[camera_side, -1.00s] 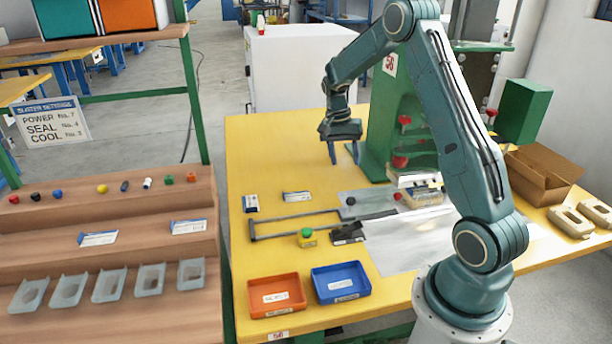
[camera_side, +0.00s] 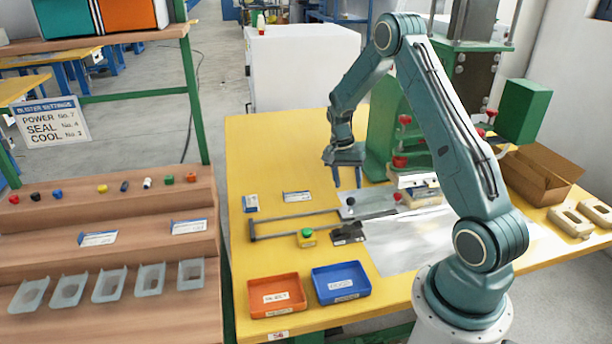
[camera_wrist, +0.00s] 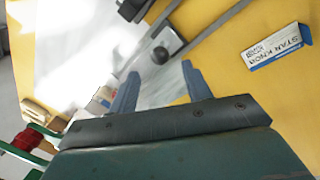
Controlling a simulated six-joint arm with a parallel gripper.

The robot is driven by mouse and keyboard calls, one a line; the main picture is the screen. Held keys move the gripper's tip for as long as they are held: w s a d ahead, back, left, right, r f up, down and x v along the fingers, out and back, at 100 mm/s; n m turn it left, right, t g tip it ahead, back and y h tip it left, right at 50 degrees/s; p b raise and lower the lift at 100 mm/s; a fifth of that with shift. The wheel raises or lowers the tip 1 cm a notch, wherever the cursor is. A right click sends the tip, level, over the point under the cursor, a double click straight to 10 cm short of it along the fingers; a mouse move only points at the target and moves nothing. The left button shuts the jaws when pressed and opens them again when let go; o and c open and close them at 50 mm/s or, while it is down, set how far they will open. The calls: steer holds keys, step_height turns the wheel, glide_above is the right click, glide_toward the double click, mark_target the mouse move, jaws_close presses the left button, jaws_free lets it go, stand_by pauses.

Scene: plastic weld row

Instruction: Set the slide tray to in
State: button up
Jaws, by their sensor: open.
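The slide tray (camera_side: 376,205) is a grey metal plate at the right end of its rails, by the foot of the green press. A round black knob (camera_side: 351,202) stands at its left end. In the wrist view the knob (camera_wrist: 160,55) lies between and just beyond my fingertips, with the grey plate (camera_wrist: 163,88) between the fingers. My gripper (camera_side: 348,186) is open and empty, pointing down, with its fingertips a little above the knob. I see no contact with the knob.
Dark rails (camera_side: 290,226) run left from the tray. The green press (camera_side: 385,120) rises behind right. Orange (camera_side: 277,297) and blue (camera_side: 341,282) bins sit at the front. A labelled card (camera_wrist: 275,45) lies nearby.

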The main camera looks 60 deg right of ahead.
steer(key=shift+s+d+f, duration=0.1)
steer(key=shift+s+f, duration=0.1)
steer(key=shift+f, duration=0.8)
steer(key=shift+s+a+f, duration=0.1)
steer(key=shift+s+f, duration=0.05)
steer(key=shift+f, duration=0.8)
steer(key=shift+s+d+f, duration=0.1)
steer(key=shift+s+f, duration=0.1)
steer(key=shift+f, duration=0.8)
jaws_close()
